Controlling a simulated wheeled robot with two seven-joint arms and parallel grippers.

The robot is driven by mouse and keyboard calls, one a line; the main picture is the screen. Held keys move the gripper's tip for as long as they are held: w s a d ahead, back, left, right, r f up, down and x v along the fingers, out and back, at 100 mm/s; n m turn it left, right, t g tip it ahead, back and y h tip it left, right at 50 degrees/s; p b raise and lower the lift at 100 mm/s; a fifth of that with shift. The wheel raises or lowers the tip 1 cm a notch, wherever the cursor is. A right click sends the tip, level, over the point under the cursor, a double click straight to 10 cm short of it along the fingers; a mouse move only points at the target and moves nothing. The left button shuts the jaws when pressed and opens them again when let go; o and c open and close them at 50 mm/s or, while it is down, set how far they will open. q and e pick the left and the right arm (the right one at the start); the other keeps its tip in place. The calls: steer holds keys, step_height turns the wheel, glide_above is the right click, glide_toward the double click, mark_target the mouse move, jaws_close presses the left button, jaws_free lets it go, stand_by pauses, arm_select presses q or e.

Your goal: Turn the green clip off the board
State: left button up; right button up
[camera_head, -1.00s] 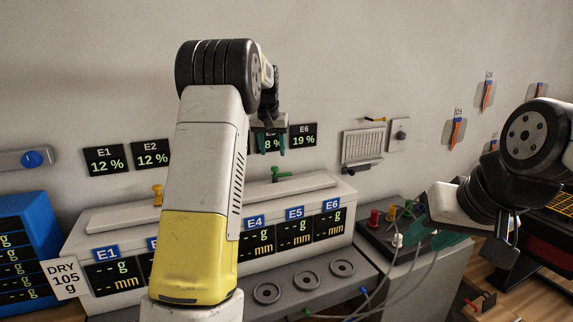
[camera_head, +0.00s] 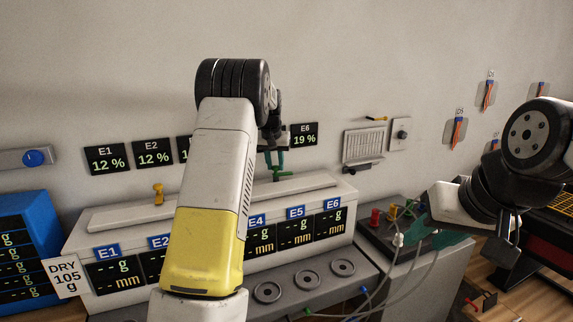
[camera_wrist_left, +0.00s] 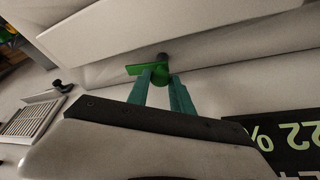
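The green clip (camera_head: 284,174) stands at the back of the long white machine, by the raised white board (camera_head: 112,215) along its top. The left wrist view shows the clip (camera_wrist_left: 148,69) as a flat green handle with a round hub, just beyond my left fingertips. My left gripper (camera_head: 274,160) is open, its teal fingers (camera_wrist_left: 165,84) pointing down at the clip with a gap between them. I cannot tell whether they touch it. My right gripper (camera_head: 432,238) is at the right by the grey box; its finger gap is unclear.
Percent displays (camera_head: 152,153) and a vent (camera_head: 363,146) are on the wall behind. A grey box (camera_head: 385,235) with coloured plugs and cables stands at the right. A blue display unit (camera_head: 25,215) is at the left.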

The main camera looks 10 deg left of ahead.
arm_select(q)
jaws_close()
steer(key=shift+n+y, duration=0.4)
steer(key=shift+n, duration=0.6)
steer(key=o, duration=0.7)
jaws_free()
steer(key=shift+v, duration=3.95)
steer(key=shift+r, duration=0.1)
